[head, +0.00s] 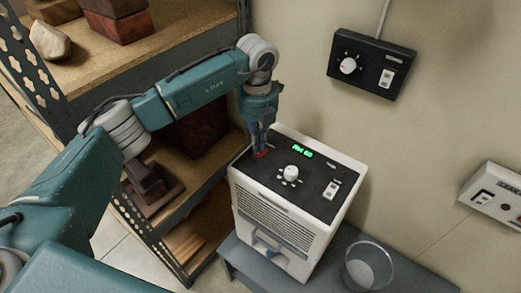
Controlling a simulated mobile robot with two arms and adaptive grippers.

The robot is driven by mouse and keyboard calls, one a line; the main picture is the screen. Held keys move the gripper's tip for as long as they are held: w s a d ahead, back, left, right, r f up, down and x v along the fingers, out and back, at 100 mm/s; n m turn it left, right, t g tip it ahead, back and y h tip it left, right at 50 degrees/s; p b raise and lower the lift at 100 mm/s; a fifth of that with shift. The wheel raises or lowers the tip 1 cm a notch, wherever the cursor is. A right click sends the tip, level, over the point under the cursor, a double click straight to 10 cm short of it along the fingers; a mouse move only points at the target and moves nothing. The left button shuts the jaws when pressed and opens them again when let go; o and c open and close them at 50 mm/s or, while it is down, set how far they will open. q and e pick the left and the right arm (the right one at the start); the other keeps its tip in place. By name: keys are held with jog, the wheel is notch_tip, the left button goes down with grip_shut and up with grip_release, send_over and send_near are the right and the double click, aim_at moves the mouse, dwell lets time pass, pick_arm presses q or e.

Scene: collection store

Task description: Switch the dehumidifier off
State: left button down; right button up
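The dehumidifier (285,200) is a white box with a black top panel, standing on a low grey-blue bench. Its top carries a lit green display (302,151), a white round knob (291,172) and a white rocker switch (332,190). My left gripper (261,153) points down at the panel's far left corner, close to a small red part (262,154) there. Whether it touches that part I cannot tell. The fingers look close together, but their gap is too small to judge. My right gripper is out of view.
A black wall box (372,66) with a knob and switch hangs above. A white wall box (495,195) is at the right edge. A clear container (368,266) stands on the bench (330,275) beside the dehumidifier. A shelf rack (185,50) with boxes stands behind my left arm.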

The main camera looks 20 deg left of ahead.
pick_arm(q)
jog(key=shift+s+f+b, duration=0.1)
jog(key=shift+f+b, duration=0.65)
jog(key=shift+f, duration=0.35)
dwell(0.3)
jog(key=shift+r+p, duration=0.75)
jog(key=shift+r, duration=0.35)
jog(key=shift+r+p, duration=1.25)
jog(key=shift+r, duration=1.2)
